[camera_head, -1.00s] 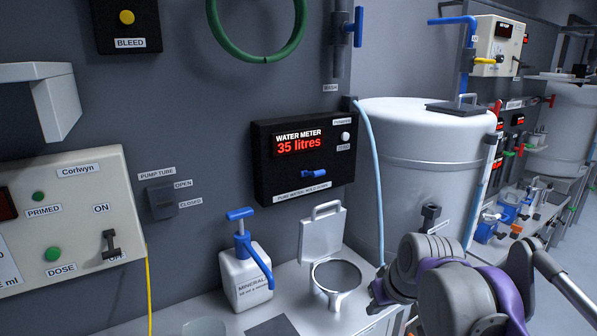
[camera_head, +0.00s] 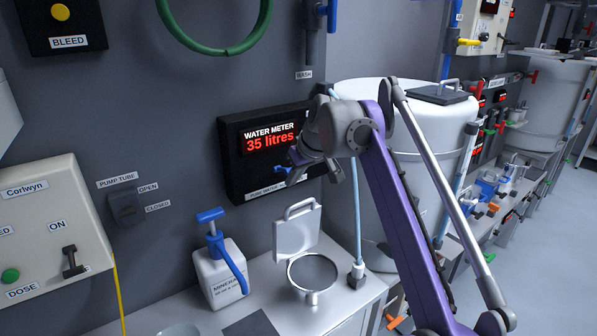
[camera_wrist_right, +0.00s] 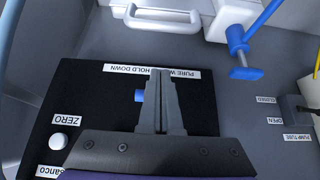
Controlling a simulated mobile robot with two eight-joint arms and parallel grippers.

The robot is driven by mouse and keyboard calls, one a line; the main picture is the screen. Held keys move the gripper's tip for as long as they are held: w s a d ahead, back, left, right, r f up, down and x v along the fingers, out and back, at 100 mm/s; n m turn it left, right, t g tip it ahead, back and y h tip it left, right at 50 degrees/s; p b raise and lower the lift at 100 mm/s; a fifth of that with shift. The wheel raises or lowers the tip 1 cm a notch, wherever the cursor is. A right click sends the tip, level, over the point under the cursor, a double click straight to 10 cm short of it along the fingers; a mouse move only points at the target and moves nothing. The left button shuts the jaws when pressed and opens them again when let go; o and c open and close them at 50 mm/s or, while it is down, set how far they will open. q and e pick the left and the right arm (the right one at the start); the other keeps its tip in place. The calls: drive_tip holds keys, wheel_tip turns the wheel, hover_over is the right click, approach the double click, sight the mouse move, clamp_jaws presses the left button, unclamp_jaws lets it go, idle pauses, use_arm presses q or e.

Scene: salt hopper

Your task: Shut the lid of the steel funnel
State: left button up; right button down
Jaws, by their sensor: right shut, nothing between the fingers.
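The steel funnel (camera_head: 313,274) sits on the bench with its round mouth open. Its square grey lid (camera_head: 296,235) stands upright behind the mouth, with a loop handle (camera_head: 300,208) on top. The handle also shows at the top of the right wrist view (camera_wrist_right: 160,20). My right gripper (camera_head: 299,162) is in front of the water meter panel, above the lid and apart from it. In the right wrist view its fingers (camera_wrist_right: 161,75) are together and empty, partly covering the panel's blue lever (camera_wrist_right: 139,96). My left gripper is out of view.
The black water meter (camera_head: 232,165) is on the wall behind my gripper. A mineral bottle with a blue pump (camera_head: 220,272) stands left of the funnel. A large white tank (camera_head: 378,95) stands to the right, and a pale blue hose (camera_head: 357,215) hangs beside the funnel.

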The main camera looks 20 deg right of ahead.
sight(299, 220)
drive_tip(key=f, duration=0.1)
drive_tip(key=s+f+b, duration=0.1)
drive_tip(key=s+f, duration=0.1)
drive_tip(key=shift+d+f, duration=0.15)
drive_tip(key=shift+d, duration=0.2)
use_arm(q)
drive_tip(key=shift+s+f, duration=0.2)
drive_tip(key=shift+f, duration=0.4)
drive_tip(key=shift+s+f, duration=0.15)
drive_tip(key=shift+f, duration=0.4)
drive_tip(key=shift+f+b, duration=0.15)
drive_tip(key=shift+b, duration=0.15)
use_arm(e)
drive_tip(key=shift+s+d+f, duration=0.1)
drive_tip(key=shift+s, duration=0.05)
